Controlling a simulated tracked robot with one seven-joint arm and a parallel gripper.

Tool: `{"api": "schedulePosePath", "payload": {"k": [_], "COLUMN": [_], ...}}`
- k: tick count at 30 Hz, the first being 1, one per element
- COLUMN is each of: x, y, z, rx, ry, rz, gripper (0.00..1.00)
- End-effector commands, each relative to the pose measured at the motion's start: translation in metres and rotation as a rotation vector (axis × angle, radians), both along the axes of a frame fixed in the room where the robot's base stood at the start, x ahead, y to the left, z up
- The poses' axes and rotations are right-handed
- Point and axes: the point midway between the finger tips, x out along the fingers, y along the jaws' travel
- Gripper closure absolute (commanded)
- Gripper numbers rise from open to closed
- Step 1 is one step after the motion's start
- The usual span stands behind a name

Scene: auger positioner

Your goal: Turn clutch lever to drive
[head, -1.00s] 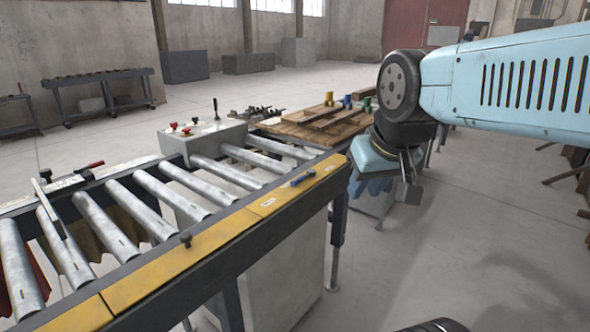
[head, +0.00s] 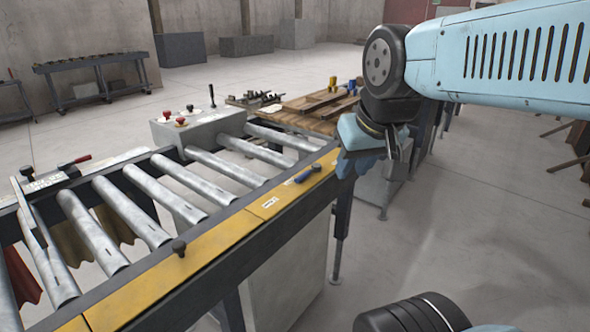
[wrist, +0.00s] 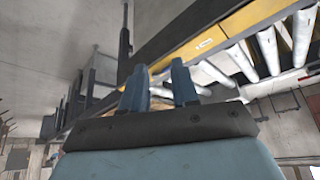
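A small blue-handled lever (head: 307,173) lies along the top of the yellow rail beside a white label in the head view. A black stick lever (head: 211,95) stands upright on a grey box at the conveyor's far end, and a black knob (head: 179,247) sits on the nearer rail. I cannot read which one is marked as the clutch. My gripper (head: 358,160) hangs just right of the rail's far end, apart from the blue handle.
The roller conveyor with its yellow rail (head: 215,235) fills the left and middle. Red buttons (head: 180,122) sit on the grey box (head: 200,130). A wooden bench (head: 310,118) stands behind. The floor (head: 480,200) at right is mostly clear.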

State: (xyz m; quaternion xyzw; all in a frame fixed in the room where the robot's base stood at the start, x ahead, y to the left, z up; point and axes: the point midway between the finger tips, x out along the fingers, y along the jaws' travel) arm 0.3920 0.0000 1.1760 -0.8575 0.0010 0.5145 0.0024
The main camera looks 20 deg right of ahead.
Motion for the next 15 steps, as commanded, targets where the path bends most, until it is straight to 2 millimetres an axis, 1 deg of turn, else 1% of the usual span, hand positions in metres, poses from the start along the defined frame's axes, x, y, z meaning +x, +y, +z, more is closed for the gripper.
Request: {"api": "schedulePosePath", "payload": {"k": [2, 5, 8, 15], "x": [0.006, 0.020, 0.042, 0.107], "y": [0.000, 0.002, 0.002, 0.000], "z": [0.002, 0.005, 0.010, 0.013], "rx": [0.012, 0.046, 0.095, 0.220], "ry": [0.008, 0.032, 0.067, 0.165], "rz": [-0.015, -0.060, -0.135, -0.358], "gripper": [0.71, 0.71, 0.71, 0.71]}}
